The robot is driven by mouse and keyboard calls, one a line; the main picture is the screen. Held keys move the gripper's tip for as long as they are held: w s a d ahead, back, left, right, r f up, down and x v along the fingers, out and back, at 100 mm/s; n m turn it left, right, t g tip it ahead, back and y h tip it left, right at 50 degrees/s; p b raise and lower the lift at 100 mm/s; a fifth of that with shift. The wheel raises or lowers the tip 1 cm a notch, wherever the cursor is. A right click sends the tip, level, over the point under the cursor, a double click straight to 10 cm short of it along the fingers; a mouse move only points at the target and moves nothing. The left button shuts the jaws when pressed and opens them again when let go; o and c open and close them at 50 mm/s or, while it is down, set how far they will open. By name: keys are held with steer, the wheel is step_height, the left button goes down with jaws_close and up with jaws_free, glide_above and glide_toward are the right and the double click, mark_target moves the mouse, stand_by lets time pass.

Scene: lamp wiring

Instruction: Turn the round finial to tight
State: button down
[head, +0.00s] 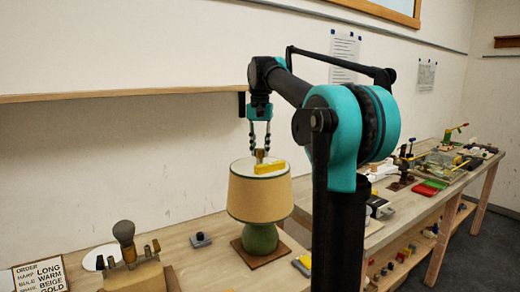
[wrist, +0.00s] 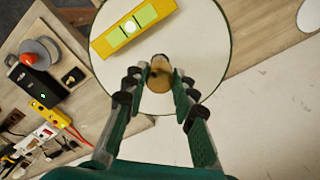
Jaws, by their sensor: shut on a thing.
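The lamp has a green base (head: 260,238) on a brown square mat and a beige shade (head: 260,197). The round finial (head: 260,156) is a small brass-brown piece at the top centre of the shade. It also shows in the wrist view (wrist: 160,72), between my fingers. My gripper (head: 260,146) reaches straight down from above and is shut on the finial, one finger on each side. In the wrist view my gripper (wrist: 158,84) partly covers its sides. A yellow spirit level (head: 269,167) lies on the shade top beside the finial.
A wooden stand (head: 134,273) with upright pieces and an order card (head: 40,275) stand at the front left. A small dark block (head: 201,240) lies left of the lamp. A wall shelf (head: 120,94) runs behind. Tools and parts crowd the right bench.

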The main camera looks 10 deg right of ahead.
mark_target(260, 149)
stand_by(0.4)
steer(key=c, duration=1.2)
jaws_free()
steer(key=shift+r, duration=0.1)
step_height(260, 149, up, 12)
steer(key=shift+f, duration=0.1)
